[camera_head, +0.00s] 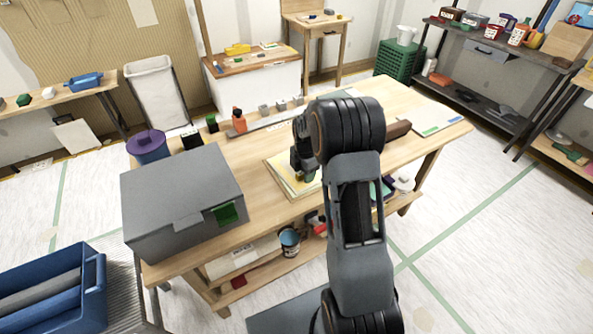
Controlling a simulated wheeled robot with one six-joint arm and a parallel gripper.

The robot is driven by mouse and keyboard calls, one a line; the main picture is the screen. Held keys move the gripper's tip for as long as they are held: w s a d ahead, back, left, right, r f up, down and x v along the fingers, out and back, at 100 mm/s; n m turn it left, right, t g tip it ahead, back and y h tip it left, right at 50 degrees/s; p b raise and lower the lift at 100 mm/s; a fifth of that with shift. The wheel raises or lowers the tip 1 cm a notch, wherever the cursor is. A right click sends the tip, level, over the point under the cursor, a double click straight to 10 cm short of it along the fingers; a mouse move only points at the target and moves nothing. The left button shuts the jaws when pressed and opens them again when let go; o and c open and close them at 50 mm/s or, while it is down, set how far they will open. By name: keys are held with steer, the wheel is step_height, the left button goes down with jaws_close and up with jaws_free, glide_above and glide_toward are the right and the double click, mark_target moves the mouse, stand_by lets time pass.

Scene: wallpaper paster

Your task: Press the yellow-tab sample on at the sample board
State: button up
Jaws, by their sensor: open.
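My gripper (303,169) is over the middle of the wooden table, seen from behind and partly hidden by my arm. Its jaws are open, low above a flat pale-yellow sheet or pad (284,184). A small green patch shows just below the gripper; I cannot tell what it is. A flat whitish board (422,112) with green and blue tabs along its front edge lies at the table's right end. I cannot make out a yellow tab, nor tell which flat piece is the sample board.
A large grey box (180,200) and a purple can (148,146) stand on the table's left end. A row of small blocks and bottles lines the back edge. A blue crate (60,295) with rolls is at lower left. Open floor lies right of the table.

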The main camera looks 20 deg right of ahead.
steer(key=shift+c, duration=0.4)
jaws_close()
steer(key=shift+r, duration=0.15)
steer(key=shift+r, duration=0.6)
steer(key=s+d+r, duration=0.8)
steer(key=s+r, duration=0.3)
steer(key=shift+d+r, duration=0.3)
